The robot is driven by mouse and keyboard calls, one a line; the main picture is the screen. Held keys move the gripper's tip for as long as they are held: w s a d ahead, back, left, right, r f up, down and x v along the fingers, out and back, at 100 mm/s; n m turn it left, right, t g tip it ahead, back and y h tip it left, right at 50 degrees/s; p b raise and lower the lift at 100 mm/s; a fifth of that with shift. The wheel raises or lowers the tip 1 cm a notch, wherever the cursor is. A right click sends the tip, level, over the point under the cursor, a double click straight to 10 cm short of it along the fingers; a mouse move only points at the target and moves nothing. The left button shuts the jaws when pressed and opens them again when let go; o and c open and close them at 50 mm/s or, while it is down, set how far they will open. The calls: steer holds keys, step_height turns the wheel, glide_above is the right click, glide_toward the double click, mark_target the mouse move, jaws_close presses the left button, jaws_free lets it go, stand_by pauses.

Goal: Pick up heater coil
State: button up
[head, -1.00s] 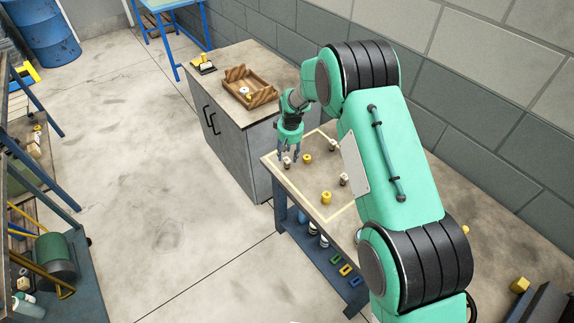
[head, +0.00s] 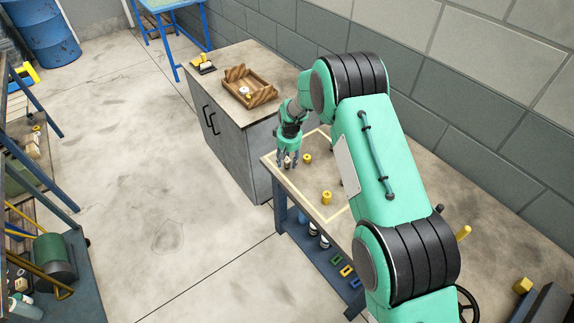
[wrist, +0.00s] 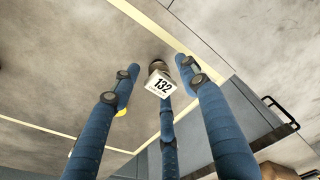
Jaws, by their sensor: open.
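My gripper (head: 288,163) is open and points down over the far left corner of the workbench (head: 292,190). A small dark and tan piece with a white tag, which looks like the heater coil (head: 287,161), stands on the bench top between its fingers. In the wrist view the three blue fingers of my gripper (wrist: 158,76) spread around the heater coil (wrist: 156,64). Its white tag reads 132 and covers part of it. I cannot tell whether any finger touches it.
A yellow cylinder (head: 307,158) stands close to the right of my gripper, and another yellow cylinder (head: 326,198) is nearer. A grey cabinet (head: 230,150) with a wooden tray (head: 262,99) stands beyond the bench. A block wall (head: 470,110) runs along the right.

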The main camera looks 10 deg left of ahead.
steer(key=shift+w+f, duration=0.1)
steer(key=shift+f, duration=0.5)
jaws_close()
